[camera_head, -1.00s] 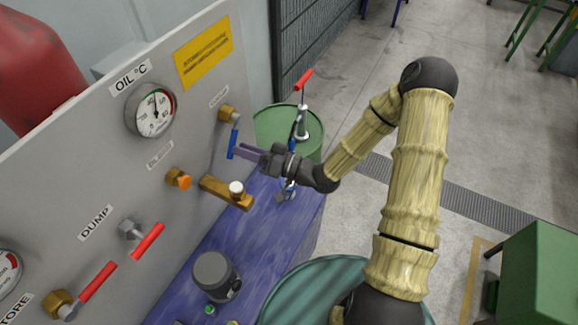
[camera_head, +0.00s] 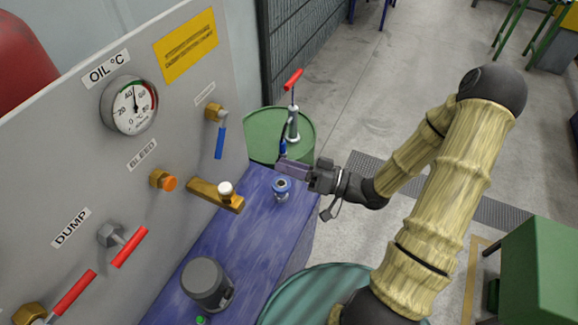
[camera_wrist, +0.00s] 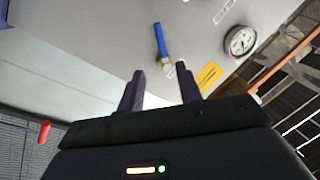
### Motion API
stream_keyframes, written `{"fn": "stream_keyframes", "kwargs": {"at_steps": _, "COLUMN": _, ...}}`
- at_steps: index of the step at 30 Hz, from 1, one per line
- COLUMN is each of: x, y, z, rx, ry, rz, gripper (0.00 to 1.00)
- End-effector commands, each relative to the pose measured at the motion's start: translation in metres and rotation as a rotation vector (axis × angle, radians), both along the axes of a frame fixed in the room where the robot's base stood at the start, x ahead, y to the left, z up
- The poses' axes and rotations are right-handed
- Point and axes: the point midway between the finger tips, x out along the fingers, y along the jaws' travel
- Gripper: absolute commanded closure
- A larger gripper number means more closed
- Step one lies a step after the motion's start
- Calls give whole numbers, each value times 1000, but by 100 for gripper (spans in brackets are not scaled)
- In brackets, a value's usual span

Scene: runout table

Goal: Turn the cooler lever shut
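The blue lever (camera_head: 219,142) hangs down from a brass valve (camera_head: 215,113) at the far right of the grey panel. The small label above it is too small to read. The blue lever also shows in the wrist view (camera_wrist: 160,40), beyond the fingers and clear of them. My gripper (camera_head: 282,165) is to the right of the lever and away from the panel, over the end of the blue bench. In the wrist view its two dark fingers (camera_wrist: 160,88) stand apart with nothing between them.
Nearby on the panel are the oil gauge (camera_head: 130,107), an orange bleed knob (camera_head: 168,183) and a red dump lever (camera_head: 130,247). A brass fitting with a white cap (camera_head: 226,189) sticks out below the blue lever. A green drum (camera_head: 265,150) carries a red-handled pump (camera_head: 293,105).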

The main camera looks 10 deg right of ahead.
Motion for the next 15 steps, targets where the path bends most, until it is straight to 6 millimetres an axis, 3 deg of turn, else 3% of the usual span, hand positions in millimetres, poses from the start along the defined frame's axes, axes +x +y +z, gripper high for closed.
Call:
{"fn": "stream_keyframes", "kwargs": {"at_steps": 1, "x": 0, "y": 0, "z": 0, "rx": 0, "ry": 0, "rz": 0, "gripper": 67}}
{"fn": "stream_keyframes", "kwargs": {"at_steps": 6, "x": 4, "y": 0, "z": -1, "rx": 23, "ry": 28, "rz": 10, "gripper": 100}}
{"fn": "stream_keyframes", "kwargs": {"at_steps": 15, "x": 33, "y": 0, "z": -12, "rx": 226, "ry": 323, "rz": 131, "gripper": 100}}
